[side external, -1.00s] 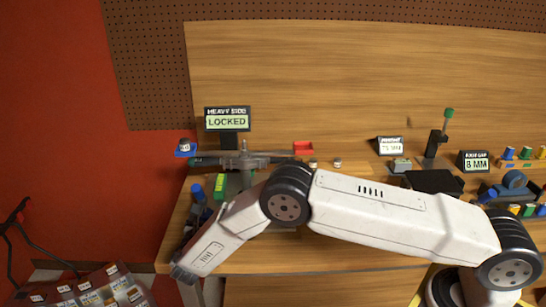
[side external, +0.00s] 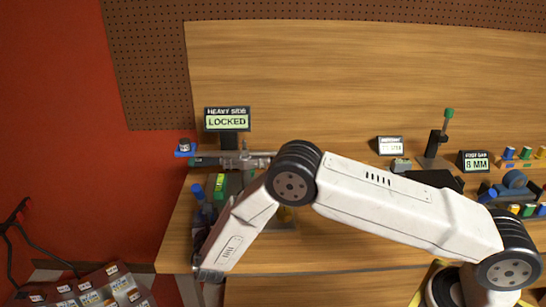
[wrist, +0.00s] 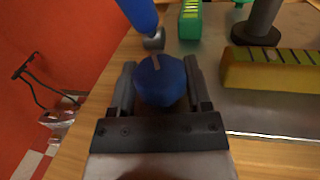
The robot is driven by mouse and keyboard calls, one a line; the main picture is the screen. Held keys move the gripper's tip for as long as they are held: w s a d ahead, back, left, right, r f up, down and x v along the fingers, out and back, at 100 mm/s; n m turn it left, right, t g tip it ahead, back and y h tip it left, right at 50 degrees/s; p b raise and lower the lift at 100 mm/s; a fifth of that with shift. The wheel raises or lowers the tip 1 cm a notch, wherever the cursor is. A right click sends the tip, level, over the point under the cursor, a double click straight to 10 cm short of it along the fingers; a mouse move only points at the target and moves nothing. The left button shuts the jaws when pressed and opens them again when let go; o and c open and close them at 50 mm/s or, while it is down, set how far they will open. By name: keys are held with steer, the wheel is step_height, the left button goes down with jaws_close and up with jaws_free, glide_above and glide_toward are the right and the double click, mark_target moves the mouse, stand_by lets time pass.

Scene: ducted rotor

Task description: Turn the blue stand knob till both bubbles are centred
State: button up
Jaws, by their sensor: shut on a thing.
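The blue stand knob (wrist: 160,82) sits between the two fingers of my gripper (wrist: 161,88) in the wrist view, with a light mark on its top. My gripper is shut on it. A yellow level vial (wrist: 268,70) lies on the grey stand plate (wrist: 240,110) to the right. A green level vial (wrist: 190,20) stands further back; it also shows in the side view (side external: 219,186). I cannot make out the bubbles. In the side view my wrist hides the knob and fingers.
A blue handle with a metal tip (wrist: 138,14) is just beyond the knob, and a dark post (wrist: 259,25) stands on the plate. A sign (side external: 227,119) reads HEAVY SIDE LOCKED. The rotor (side external: 240,160) is behind my forearm.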

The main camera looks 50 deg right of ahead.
steer(key=shift+n+t+y, duration=0.4)
steer(key=shift+n+y, duration=0.2)
steer(key=shift+y, duration=0.2)
steer(key=o, duration=1.3)
steer(key=shift+s, duration=0.1)
steer(key=shift+v, duration=3.85)
